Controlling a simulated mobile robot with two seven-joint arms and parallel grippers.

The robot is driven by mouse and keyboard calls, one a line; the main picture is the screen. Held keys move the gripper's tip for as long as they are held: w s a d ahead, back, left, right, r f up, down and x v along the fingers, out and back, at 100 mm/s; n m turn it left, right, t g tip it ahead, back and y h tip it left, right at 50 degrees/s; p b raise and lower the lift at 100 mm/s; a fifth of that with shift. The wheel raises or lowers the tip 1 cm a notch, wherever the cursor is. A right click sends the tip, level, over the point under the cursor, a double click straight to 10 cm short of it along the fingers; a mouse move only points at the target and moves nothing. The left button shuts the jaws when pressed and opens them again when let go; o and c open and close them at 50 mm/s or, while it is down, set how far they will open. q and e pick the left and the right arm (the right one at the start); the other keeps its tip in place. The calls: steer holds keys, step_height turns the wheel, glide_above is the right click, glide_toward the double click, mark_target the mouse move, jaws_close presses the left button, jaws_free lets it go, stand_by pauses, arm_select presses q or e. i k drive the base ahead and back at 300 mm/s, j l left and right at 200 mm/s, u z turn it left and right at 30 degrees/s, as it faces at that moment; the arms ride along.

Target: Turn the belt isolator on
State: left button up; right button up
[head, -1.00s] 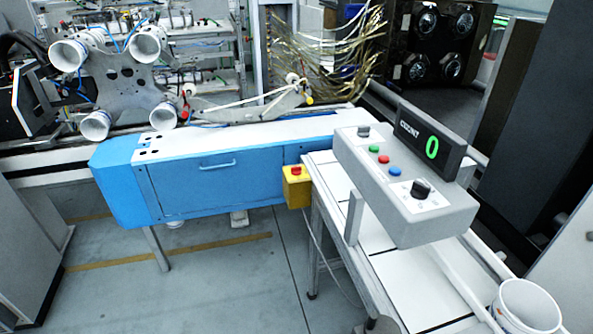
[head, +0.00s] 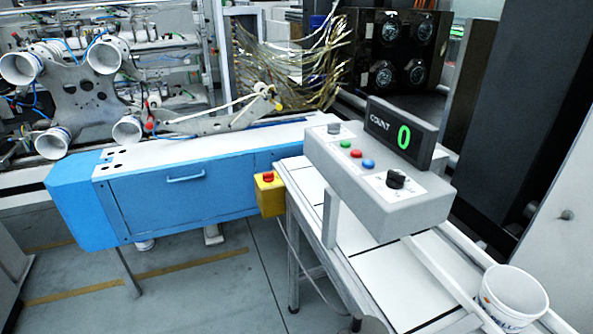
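A grey control box (head: 360,200) stands over the white belt (head: 350,264), right of centre. Neither gripper is in view.
A yellow box with a red button (head: 269,194) hangs at the belt's left side. A long blue cabinet (head: 185,198) stands to the left. A white tub (head: 512,296) sits at the lower right. Open floor (head: 200,285) lies at the lower left.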

mark_target(268, 177)
steer(key=i+j+z, duration=0.25)
steer(key=z, duration=0.2)
steer(key=i+j+z, duration=0.3)
steer(key=z, duration=0.15)
steer(key=i+j+z, duration=0.15)
steer(key=j+z, duration=0.3)
